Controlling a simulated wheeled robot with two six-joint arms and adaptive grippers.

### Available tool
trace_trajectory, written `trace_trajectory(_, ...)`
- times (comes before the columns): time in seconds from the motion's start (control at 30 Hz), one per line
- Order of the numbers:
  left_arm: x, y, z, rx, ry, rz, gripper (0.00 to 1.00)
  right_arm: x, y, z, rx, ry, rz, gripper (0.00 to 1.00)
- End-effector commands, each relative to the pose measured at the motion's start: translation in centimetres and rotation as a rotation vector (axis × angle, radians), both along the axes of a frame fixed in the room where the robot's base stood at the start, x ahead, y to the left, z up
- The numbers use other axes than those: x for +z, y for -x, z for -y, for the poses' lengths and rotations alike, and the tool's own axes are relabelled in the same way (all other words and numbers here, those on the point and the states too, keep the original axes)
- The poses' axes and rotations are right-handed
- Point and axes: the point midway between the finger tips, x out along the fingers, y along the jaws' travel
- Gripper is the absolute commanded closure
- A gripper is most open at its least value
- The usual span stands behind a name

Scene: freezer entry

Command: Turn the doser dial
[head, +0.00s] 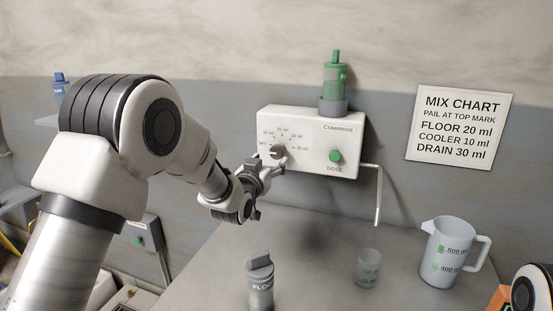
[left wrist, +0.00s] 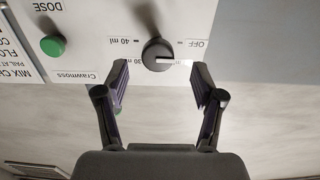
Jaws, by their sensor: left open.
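The white Crawmoss doser (head: 315,140) is on the wall, with a green DOSE button (head: 336,156) on its right. Its dark round dial (head: 277,151) is on the left of the face, ringed by OFF and ml marks. In the left wrist view, upside down, the dial (left wrist: 157,55) has a white pointer on the OFF side, between OFF and the 30 ml mark; the exact mark is unclear. My left gripper (head: 265,166) is open just below and left of the dial. Its fingers (left wrist: 160,80) spread to either side of the dial without visible contact. My right gripper is not in view.
A green bottle (head: 337,80) stands on top of the doser, and a spout (head: 378,195) hangs at its right. On the counter (head: 310,235) are a FLOOR bottle (head: 260,285), a clear cup (head: 367,270) and a measuring jug (head: 447,255). A mix chart (head: 459,125) says FLOOR 20 ml.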

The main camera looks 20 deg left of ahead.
Motion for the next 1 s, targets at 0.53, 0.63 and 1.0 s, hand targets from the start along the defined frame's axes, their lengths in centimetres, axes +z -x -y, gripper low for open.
trace_trajectory(0.53,0.1,-6.4,0.2,0.000,0.000,-0.001,0.32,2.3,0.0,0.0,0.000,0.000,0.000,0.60)
trace_trajectory(0.63,0.1,-6.4,0.2,0.000,0.000,-0.001,0.35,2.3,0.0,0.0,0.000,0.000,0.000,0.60)
trace_trajectory(1.0,0.0,-6.3,0.2,0.000,-0.002,-0.001,0.92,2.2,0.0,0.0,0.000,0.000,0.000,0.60)
